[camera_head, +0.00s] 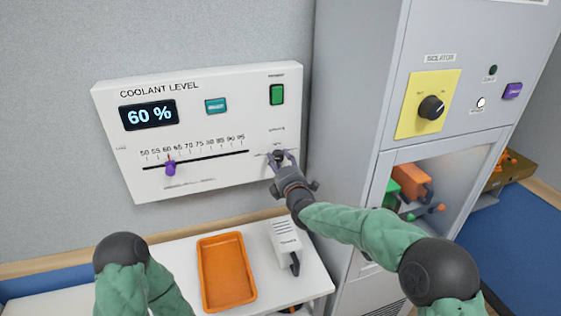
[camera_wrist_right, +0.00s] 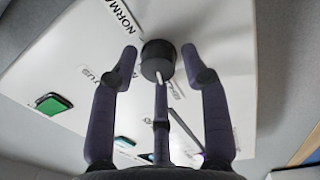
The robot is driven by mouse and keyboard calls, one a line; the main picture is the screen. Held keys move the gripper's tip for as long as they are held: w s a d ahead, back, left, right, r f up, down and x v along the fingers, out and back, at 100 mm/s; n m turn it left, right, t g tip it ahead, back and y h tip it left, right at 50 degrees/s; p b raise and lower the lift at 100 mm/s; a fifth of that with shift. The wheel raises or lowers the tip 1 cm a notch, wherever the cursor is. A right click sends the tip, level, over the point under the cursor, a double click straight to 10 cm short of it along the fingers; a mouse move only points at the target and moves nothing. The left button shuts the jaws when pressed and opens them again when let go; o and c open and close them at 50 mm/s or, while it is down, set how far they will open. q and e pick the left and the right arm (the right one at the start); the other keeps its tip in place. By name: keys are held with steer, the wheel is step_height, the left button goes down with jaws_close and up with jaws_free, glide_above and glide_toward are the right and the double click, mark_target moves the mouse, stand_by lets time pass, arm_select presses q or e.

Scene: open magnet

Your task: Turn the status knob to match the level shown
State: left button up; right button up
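The white coolant level panel (camera_head: 120,110) hangs on the wall. Its display (camera_head: 149,115) reads 60 %. A purple slider (camera_head: 170,168) sits near the 60 mark. The dark round status knob (camera_head: 278,156) is at the panel's lower right, partly hidden by my right gripper (camera_head: 284,158). In the right wrist view the knob (camera_wrist_right: 158,57) lies between the spread fingertips of my right gripper (camera_wrist_right: 160,55), with a gap on each side. A white pointer mark shows on the knob's lower edge there. The label NORMAL is partly readable nearby. My left gripper is not visible.
A teal button (camera_head: 216,106) and a green switch (camera_head: 277,94) are on the panel. A grey cabinet with a yellow isolator plate (camera_head: 420,118) stands at the right. An orange tray (camera_head: 206,242) and a white device (camera_head: 285,234) are on the white table below.

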steer(key=shift+d, duration=0.1)
steer(key=v, duration=1.2)
steer(key=shift+f, duration=0.15)
stand_by(0.5)
